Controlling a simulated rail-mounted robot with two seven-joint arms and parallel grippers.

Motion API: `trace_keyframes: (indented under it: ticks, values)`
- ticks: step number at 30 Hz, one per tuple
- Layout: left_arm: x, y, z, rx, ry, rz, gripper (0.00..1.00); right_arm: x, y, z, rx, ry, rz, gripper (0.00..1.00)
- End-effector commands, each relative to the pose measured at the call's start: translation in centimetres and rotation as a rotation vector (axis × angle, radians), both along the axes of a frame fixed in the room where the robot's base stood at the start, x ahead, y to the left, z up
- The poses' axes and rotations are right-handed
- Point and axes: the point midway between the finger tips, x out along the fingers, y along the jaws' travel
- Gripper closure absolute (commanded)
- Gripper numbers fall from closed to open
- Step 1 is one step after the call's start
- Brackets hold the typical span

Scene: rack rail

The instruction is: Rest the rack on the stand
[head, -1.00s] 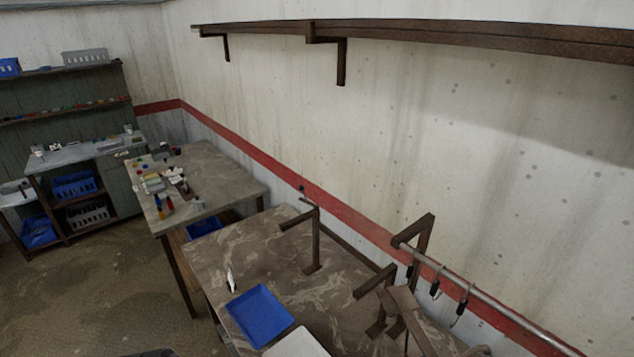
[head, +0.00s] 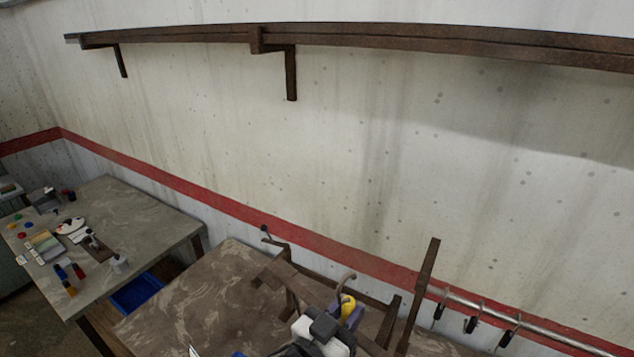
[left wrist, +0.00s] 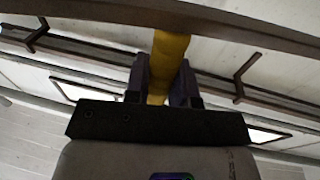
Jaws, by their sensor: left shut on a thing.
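In the left wrist view the yellow grip (left wrist: 168,58) runs between the fingers up to a brown bar (left wrist: 185,14), which looks like part of the rack. In the head view, brown bars (head: 305,290) cross around the gripper, above the table. The stand's brown posts and arms (head: 425,290) rise from behind; the bars overlap, so I cannot tell whether rack and stand touch. My right gripper is not in view.
A silver rail with several black hooks (head: 480,305) runs along the wall at right. A brown wall shelf (head: 370,40) is high above. The marbled table (head: 190,300) is partly clear at its left. A cluttered table (head: 140,215) stands further left.

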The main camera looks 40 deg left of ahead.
Motion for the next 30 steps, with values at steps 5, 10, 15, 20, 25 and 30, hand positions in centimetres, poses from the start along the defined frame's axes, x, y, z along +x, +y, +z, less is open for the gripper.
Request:
trace_keyframes:
  ticks: [5,10,15,20,25,30]
  values:
    - [3.8,2.7,4.9,0.001,-0.002,0.041,1.0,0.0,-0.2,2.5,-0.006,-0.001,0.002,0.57]
    - [7.2,5.7,9.4,0.0,0.008,0.085,1.0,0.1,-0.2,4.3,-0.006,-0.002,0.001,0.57]
    - [9.4,8.3,12.9,-0.001,0.018,0.119,1.0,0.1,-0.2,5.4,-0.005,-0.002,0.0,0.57]
    - [11.4,10.8,14.2,-0.003,0.029,0.145,1.0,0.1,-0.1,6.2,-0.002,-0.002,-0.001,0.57]
    - [13.6,13.6,13.9,-0.003,0.036,0.165,1.0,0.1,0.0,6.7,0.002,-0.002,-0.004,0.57]
    - [15.2,16.0,13.6,-0.005,0.04,0.182,1.0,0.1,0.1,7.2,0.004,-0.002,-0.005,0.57]
